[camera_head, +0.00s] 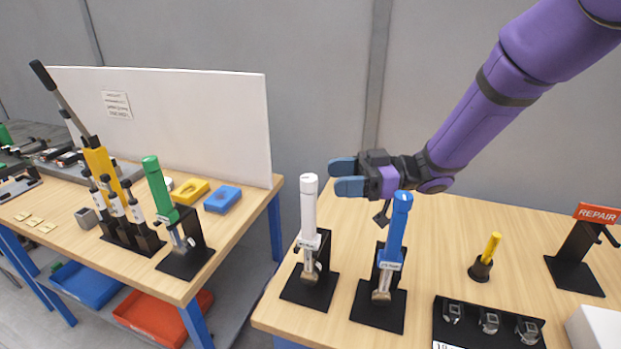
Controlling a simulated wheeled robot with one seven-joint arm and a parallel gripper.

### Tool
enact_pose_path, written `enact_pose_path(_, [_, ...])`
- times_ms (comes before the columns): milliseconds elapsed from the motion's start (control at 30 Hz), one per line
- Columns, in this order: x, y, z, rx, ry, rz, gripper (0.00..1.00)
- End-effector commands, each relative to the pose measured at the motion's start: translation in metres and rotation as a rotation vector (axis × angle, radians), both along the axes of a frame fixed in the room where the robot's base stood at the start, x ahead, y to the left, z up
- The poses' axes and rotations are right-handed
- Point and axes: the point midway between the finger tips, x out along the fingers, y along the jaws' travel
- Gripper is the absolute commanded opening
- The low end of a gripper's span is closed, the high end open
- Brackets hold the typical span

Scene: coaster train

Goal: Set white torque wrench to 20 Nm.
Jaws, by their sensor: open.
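The white torque wrench (309,210) stands upright in a black stand near the left end of the right-hand workbench, with a small label at its middle. The blue wrench (395,230) stands in a like stand just right of it. The green wrench (158,185) stands on the left-hand bench. My gripper (348,177) is open and empty, pointing left. In the picture its fingertips are just right of the white wrench's top, with a narrow gap. It appears above and behind the blue wrench's top; exact depth is hard to tell. The setting on the white wrench is too small to read.
The right-hand bench (466,222) also bears a yellow-handled tool (491,247), a black tray (470,335) with small metal parts, and a stand with a red REPAIR sign (597,213). A gap separates the benches.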

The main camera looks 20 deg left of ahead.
Motion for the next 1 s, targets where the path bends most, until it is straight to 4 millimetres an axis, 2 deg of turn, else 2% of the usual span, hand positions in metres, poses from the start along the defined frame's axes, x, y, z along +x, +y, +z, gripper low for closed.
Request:
enact_pose_path(100, [-0.009, 0.021, 0.000, 0.000, -0.001, 0.004, 0.60])
enact_pose_path(333, [-0.019, 0.048, 0.000, 0.001, -0.001, 0.001, 0.60])
enact_pose_path(500, [-0.022, 0.056, 0.000, 0.000, -0.001, 0.000, 0.60])
enact_pose_path(767, [-0.023, 0.057, 0.000, 0.001, -0.001, -0.001, 0.60])
enact_pose_path(867, [-0.022, 0.057, 0.000, 0.001, -0.001, -0.001, 0.42])
enact_pose_path(1000, [-0.022, 0.057, 0.000, 0.001, -0.001, -0.001, 0.10])
